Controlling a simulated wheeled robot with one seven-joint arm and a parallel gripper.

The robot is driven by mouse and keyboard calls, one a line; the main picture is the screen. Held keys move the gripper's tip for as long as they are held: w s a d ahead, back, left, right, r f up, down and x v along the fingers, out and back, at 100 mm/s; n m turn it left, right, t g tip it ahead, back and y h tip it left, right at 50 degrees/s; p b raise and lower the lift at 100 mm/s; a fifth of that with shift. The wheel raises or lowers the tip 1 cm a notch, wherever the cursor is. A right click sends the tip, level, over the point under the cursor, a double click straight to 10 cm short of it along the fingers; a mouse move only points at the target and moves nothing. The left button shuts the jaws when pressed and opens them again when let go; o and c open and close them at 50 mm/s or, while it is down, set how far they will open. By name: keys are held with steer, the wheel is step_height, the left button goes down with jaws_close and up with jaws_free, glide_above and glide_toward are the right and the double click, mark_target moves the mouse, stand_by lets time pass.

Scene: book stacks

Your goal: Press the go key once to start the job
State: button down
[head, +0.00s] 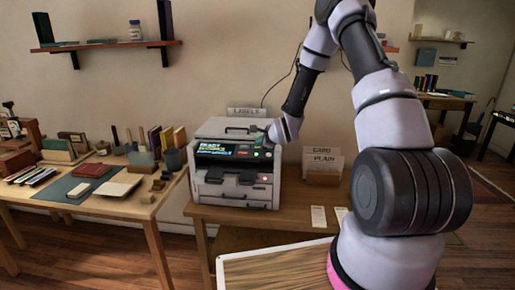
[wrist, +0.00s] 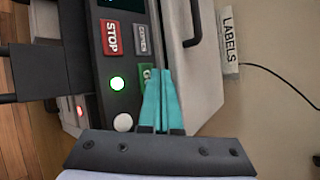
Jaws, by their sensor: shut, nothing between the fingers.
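The grey machine (head: 235,188) stands on the wooden table, with a lit screen (head: 225,150) whose top line appears to read READY. In the wrist view its panel is turned sideways. It shows a red STOP key (wrist: 111,37), a grey key (wrist: 142,38) with unclear lettering, a lit green lamp (wrist: 117,83) and a pale round button (wrist: 123,122). A green key (wrist: 147,74) is partly hidden behind my teal fingertips, so its label cannot be read. My gripper (wrist: 161,72) is shut and empty, its tips over or beside this green key. I cannot tell whether they touch it.
A LABELS sign (wrist: 230,42) stands behind the machine, with a black cable at the wall. CARD and PLAIN holders (head: 323,163) stand to its right. A table (head: 130,210) with books and tools is on the left. A framed wooden board (head: 275,270) lies in front.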

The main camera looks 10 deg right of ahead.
steer(key=shift+w+f, duration=0.15)
steer(key=shift+f, duration=0.25)
steer(key=shift+f, duration=0.15)
stand_by(0.4)
steer(key=shift+r, duration=0.6)
steer(key=shift+r, duration=0.1)
step_height(320, 180, up, 6)
steer(key=s, duration=0.2)
steer(key=shift+a+f, duration=0.2)
steer(key=shift+a, duration=0.05)
stand_by(0.5)
